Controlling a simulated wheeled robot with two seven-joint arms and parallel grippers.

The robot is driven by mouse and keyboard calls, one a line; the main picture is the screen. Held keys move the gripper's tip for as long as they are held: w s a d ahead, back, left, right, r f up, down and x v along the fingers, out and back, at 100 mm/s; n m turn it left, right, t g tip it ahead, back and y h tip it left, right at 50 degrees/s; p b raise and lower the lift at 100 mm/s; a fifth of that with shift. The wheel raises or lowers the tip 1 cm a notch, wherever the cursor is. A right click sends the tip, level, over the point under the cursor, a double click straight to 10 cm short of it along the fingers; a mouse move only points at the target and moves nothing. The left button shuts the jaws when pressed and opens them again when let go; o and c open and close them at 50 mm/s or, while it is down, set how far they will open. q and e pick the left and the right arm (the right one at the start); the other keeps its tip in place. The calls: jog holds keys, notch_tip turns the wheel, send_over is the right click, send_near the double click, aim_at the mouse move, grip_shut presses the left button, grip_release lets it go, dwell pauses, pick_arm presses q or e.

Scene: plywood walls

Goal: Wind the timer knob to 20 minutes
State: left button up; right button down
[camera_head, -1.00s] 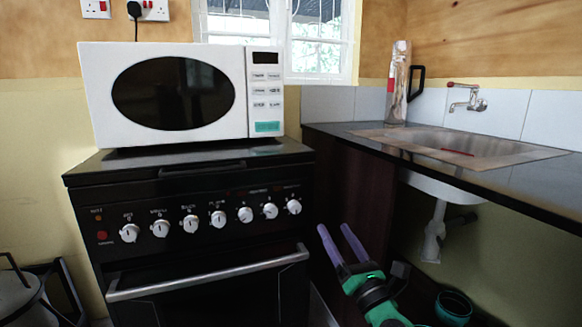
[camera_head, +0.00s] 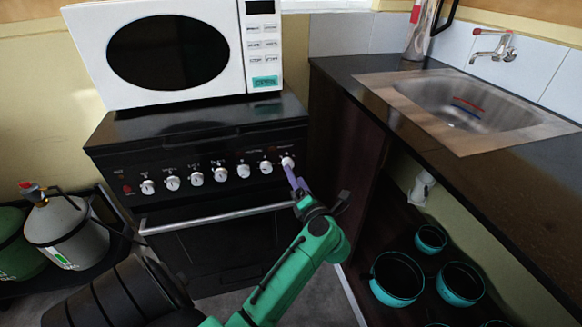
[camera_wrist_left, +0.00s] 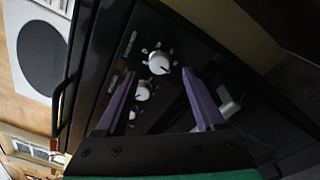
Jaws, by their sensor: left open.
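The black cooker front (camera_head: 215,160) carries a row of several white round knobs. The rightmost knob (camera_head: 287,162) is the one closest to my gripper; the printed labels are too small to read, so I cannot tell the timer by name. My left gripper (camera_head: 291,170), with purple fingers, reaches up to this knob from below. In the left wrist view the open fingers (camera_wrist_left: 159,80) frame the white knob (camera_wrist_left: 159,63), which shows just beyond and between their tips. I see no clear contact. My right gripper is out of view.
A white microwave (camera_head: 88,60) stands on the cooker. The oven handle (camera_head: 215,216) runs below the knobs. At the right is a dark counter (camera_head: 372,85) with a sink (camera_head: 450,105), and green pots (camera_head: 395,285) stand below it. Gas cylinders (camera_head: 68,235) stand at the left.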

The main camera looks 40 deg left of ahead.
pick_arm(q)
jog(key=x, duration=0.4)
jog(key=shift+w+a, duration=0.1)
jog(key=shift+a, duration=0.15)
grip_shut()
dwell(0.9)
grip_release()
jog(key=v, duration=1.4)
jog(key=shift+d+b, duration=0.3)
jog(key=shift+b, duration=0.05)
